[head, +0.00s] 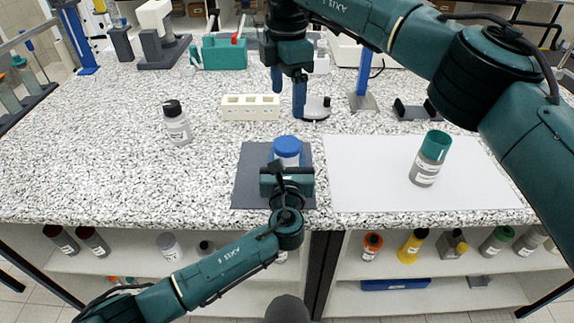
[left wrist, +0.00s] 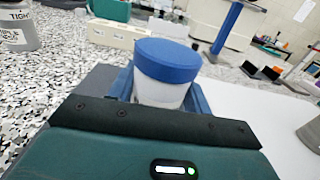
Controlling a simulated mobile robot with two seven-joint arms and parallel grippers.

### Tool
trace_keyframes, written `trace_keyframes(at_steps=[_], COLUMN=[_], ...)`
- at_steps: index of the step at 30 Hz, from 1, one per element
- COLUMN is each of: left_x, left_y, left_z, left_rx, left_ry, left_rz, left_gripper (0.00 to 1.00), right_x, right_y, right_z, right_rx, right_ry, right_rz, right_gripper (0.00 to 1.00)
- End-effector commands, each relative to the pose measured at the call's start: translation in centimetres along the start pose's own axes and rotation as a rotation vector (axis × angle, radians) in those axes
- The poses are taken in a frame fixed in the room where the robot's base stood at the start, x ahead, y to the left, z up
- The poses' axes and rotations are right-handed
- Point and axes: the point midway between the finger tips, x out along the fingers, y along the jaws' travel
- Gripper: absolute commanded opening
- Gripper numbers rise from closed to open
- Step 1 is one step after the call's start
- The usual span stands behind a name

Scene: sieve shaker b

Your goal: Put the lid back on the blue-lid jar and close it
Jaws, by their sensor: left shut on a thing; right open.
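The blue-lid jar (head: 287,156) stands on a dark mat (head: 250,165) with its blue lid (head: 286,145) on its top. In the left wrist view the lid (left wrist: 167,60) looks level on the white jar body (left wrist: 158,93); I cannot tell whether it is tight. My left gripper (head: 287,170) is shut on the jar from the front, its blue fingers on either side of the body. My right gripper (head: 288,95) is open and empty, pointing down above and behind the jar, apart from the lid.
A white sheet (head: 380,170) on the right bears a green-lid jar (head: 430,160). A black-capped bottle (head: 177,124) stands at left, and a cream block with holes (head: 250,107) behind. A white device with a black knob (head: 316,109) is close to my right gripper.

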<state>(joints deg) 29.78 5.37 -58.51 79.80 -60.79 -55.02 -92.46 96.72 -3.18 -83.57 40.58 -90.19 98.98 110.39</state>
Motion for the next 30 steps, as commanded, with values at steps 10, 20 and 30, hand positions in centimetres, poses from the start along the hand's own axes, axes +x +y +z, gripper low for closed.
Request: trace_keyframes(at_steps=[10,20,30], left_x=[0.0,0.0,-3.4], left_y=[0.0,0.0,0.0], left_z=[-0.1,0.0,-0.2], left_rx=[0.0,0.0,-0.003], left_ry=[0.001,0.0,0.004], left_rz=[0.0,0.0,-0.002], left_gripper=[0.6,0.74,0.74], right_x=[0.0,0.0,0.1], right_y=[0.0,0.0,0.0], right_z=[0.0,0.0,0.0], right_rx=[0.0,0.0,0.0], right_ry=[0.0,0.0,0.0], right_rz=[0.0,0.0,0.0], right_gripper=[0.8,0.8,0.8])
